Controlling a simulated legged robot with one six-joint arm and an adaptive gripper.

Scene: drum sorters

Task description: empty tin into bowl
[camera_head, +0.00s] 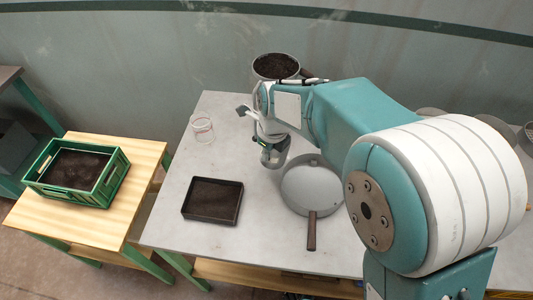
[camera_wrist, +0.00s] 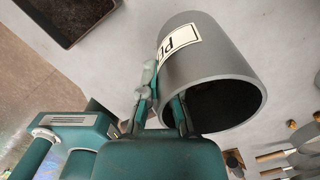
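A grey tin (camera_wrist: 213,62) with a white label bearing dark letters is in my gripper (camera_wrist: 163,112). The fingers are at its wall beside the rim, and appear shut on it. The tin lies tilted in the wrist view, its dark mouth toward the lower right; I cannot tell what is inside. In the head view my gripper (camera_head: 273,155) is above the table, just left of a round, shallow grey vessel (camera_head: 312,186) with a brown handle. A grey round container (camera_head: 298,72) of dark soil stands behind my arm. I cannot tell which vessel is the bowl.
A black tray (camera_head: 212,200) and a clear cup (camera_head: 202,128) are on the grey table (camera_head: 165,222). A green crate (camera_head: 45,190) with dark soil stands on a wooden table at left.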

